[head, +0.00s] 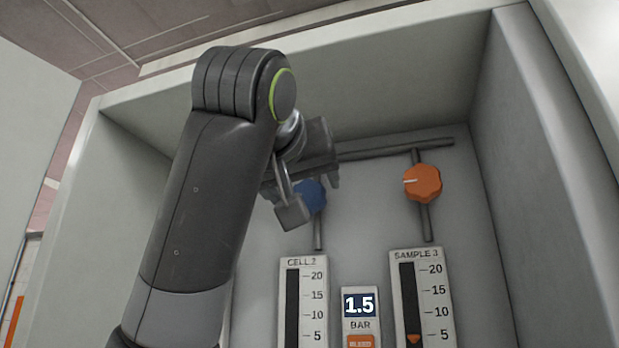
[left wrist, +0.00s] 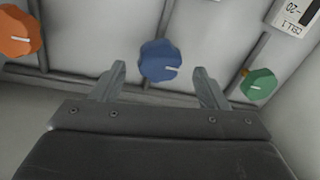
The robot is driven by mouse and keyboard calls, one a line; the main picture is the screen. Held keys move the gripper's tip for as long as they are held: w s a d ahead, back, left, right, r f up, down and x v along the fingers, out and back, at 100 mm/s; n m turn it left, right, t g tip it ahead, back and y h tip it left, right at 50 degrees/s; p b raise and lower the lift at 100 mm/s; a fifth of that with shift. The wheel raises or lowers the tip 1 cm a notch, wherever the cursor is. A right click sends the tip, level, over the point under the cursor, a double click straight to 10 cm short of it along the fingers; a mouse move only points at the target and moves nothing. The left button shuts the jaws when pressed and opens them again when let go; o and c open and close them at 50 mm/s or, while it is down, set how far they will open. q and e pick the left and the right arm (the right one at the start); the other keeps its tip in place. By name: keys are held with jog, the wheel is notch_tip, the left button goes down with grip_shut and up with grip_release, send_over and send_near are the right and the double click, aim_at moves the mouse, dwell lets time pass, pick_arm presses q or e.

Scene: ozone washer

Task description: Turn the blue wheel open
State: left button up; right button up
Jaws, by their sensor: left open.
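The blue wheel (head: 313,196) is on a vertical pipe in the cabinet, partly hidden behind my left gripper (head: 300,188) in the head view. In the left wrist view the blue wheel (left wrist: 160,61) has a white pointer line toward the right of the picture. My left gripper (left wrist: 160,88) is open, with one finger to each side of the wheel. The wheel appears in line with the gap, just beyond the fingertips. I cannot tell whether the fingers touch it. My right gripper is not in view.
An orange wheel (head: 422,183) is to the right in the head view. A green wheel (left wrist: 259,84) shows in the left wrist view. Below are the CELL 2 gauge (head: 303,300), SAMPLE 3 gauge (head: 422,300) and a display reading 1.5 BAR (head: 359,306). Cabinet walls (head: 540,150) close the sides.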

aim_at(306, 189)
pick_arm(q)
jog(key=shift+w+d+r+p, duration=0.1)
jog(key=shift+w+r+p, duration=0.1)
jog(key=shift+w, duration=0.2)
jog(key=shift+w+d+r+p, duration=0.1)
jog(key=shift+w+p, duration=0.05)
jog(key=shift+w, duration=0.2)
jog(key=shift+w+p, duration=0.3)
jog(key=shift+w, duration=0.1)
jog(key=shift+w+d, duration=0.1)
jog(key=shift+w, duration=0.3)
jog(key=shift+w+d+f+p, duration=0.1)
jog(key=shift+w+d+p, duration=0.05)
jog(key=shift+w+p, duration=0.15)
jog(key=shift+w+d+f+p, duration=0.1)
jog(key=shift+w+p, duration=0.05)
jog(key=shift+w, duration=0.25)
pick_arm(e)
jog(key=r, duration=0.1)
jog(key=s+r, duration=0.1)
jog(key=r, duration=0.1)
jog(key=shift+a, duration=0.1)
pick_arm(q)
jog(key=shift+s, duration=0.1)
jog(key=shift+c, duration=0.5)
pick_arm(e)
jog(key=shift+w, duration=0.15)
